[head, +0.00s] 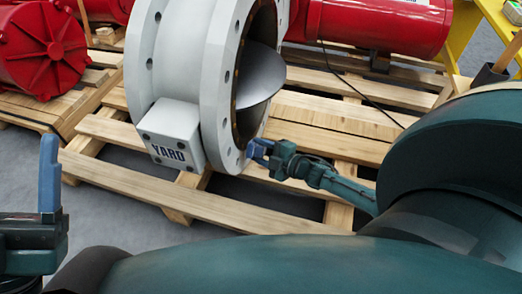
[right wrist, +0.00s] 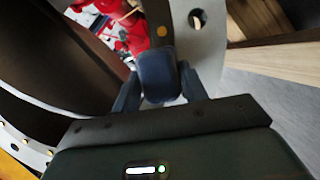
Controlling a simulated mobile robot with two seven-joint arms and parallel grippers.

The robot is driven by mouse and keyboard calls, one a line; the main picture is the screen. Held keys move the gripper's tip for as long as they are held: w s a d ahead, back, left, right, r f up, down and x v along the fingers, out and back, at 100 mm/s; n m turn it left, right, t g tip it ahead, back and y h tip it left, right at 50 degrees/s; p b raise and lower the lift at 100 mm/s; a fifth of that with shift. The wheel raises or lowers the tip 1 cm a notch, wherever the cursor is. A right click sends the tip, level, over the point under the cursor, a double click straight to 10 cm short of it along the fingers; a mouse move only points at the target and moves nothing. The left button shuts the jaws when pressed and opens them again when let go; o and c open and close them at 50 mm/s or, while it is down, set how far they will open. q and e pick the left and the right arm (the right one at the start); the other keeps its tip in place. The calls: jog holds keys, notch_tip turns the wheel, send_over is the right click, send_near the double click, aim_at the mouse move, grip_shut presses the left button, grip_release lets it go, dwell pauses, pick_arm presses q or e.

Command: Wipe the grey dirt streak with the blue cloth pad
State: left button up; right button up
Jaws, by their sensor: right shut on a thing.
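My right gripper (head: 264,152) is at the lower right edge of the white valve body's (head: 226,90) front flange. It is shut on the blue cloth pad (right wrist: 157,74), which shows between its two fingers in the right wrist view. The pad is close to the flange face and bore rim; I cannot tell whether it touches. No grey dirt streak can be made out in either view. My left gripper (head: 50,185) is at the left edge of the head view, with one blue-grey finger clearly showing; its opening cannot be judged.
The valve stands on a wooden pallet (head: 215,205), with a grey disc (head: 250,75) in its bore and a YARD box (head: 172,135) on its side. Red actuators (head: 45,48) (head: 385,25) lie behind. A thin black cable (head: 345,85) crosses the pallet. A yellow frame (head: 462,45) stands right.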

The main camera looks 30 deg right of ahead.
jog(key=shift+w+a, duration=0.55)
jog(key=shift+w, duration=0.15)
